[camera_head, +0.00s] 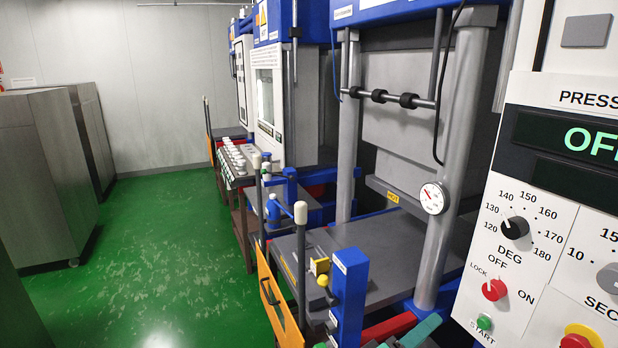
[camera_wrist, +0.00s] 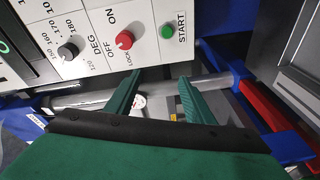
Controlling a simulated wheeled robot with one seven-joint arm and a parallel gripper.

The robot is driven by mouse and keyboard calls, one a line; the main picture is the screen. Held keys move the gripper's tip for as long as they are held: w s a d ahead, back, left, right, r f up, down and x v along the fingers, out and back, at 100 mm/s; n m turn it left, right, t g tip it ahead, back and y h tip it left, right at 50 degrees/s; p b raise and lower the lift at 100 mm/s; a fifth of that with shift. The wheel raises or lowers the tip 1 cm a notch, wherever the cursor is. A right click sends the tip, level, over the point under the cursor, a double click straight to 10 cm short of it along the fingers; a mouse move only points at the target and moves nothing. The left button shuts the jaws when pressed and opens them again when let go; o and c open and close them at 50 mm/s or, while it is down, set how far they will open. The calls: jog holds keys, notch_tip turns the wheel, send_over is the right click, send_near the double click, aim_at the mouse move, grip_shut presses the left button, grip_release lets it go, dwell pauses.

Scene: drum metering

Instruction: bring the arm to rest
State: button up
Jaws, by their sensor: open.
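My gripper (camera_wrist: 160,82) is open in the wrist view, with two green fingers apart and nothing between them. The fingers point toward the white control panel (camera_wrist: 100,35), below its red knob and green start button (camera_wrist: 167,32). In the head view only a small green part of my gripper (camera_head: 421,331) shows at the bottom edge, left of the panel. The rest of my arm is out of that view.
The control panel (camera_head: 535,215) stands close on the right, its display reading "OF" before the frame cuts it. A press with grey columns and a round gauge (camera_head: 433,198) stands beside it. Levers with pale knobs (camera_head: 300,213) rise in front. Green floor (camera_head: 165,260) is open at left, beside grey cabinets (camera_head: 45,175).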

jog(key=s+a+f+n+t+y, duration=0.25)
jog(key=s+a+f+y, duration=0.35)
jog(key=f, duration=0.5)
jog(key=s+a+f+n+t+y, duration=0.1)
jog(key=s+a+f+t+y, duration=0.25)
jog(key=a+f, duration=0.65)
jog(key=s+a+f+m+y, duration=0.1)
jog(key=s+a+f+y, duration=0.15)
jog(key=s, duration=0.35)
jog(key=s+a+f+m+y, duration=0.1)
jog(key=s+a+f, duration=0.2)
jog(key=s, duration=0.3)
jog(key=s+a+r+m+y, duration=0.2)
jog(key=s+m, duration=0.3)
jog(key=s, duration=0.8)
jog(key=shift+s+r+g, duration=0.3)
jog(key=shift+s+r, duration=0.1)
jog(key=shift+r, duration=0.2)
